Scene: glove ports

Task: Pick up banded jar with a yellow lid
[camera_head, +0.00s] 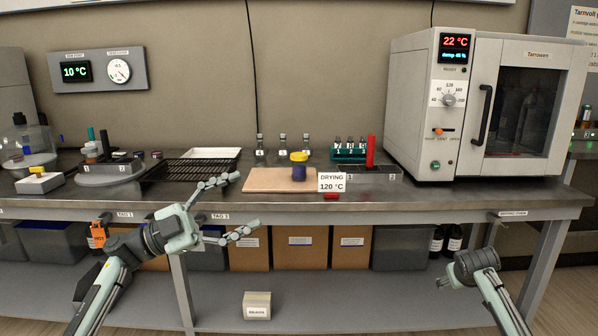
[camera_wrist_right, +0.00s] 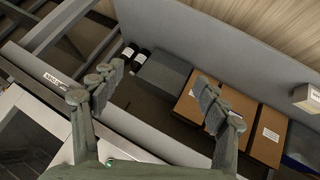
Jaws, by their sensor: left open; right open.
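The banded jar (camera_head: 299,172) stands upright on a tan board in the middle of the bench. It has a dark blue body and a yellow lid (camera_head: 299,157). My left gripper (camera_head: 244,205) is open and empty, in front of the bench edge, to the left of the jar and apart from it. My right gripper (camera_head: 440,283) is low at the right, in front of the bench and far from the jar. In the right wrist view my right gripper (camera_wrist_right: 160,100) shows open with nothing between its fingers; the jar is not in that view.
A white sign reading drying 120 °C (camera_head: 332,182) stands just right of the jar. A black rack (camera_head: 190,171) lies left of the board (camera_head: 265,180). Small bottles (camera_head: 283,145) stand behind. A teal rack (camera_head: 349,155) and an oven (camera_head: 415,110) are right.

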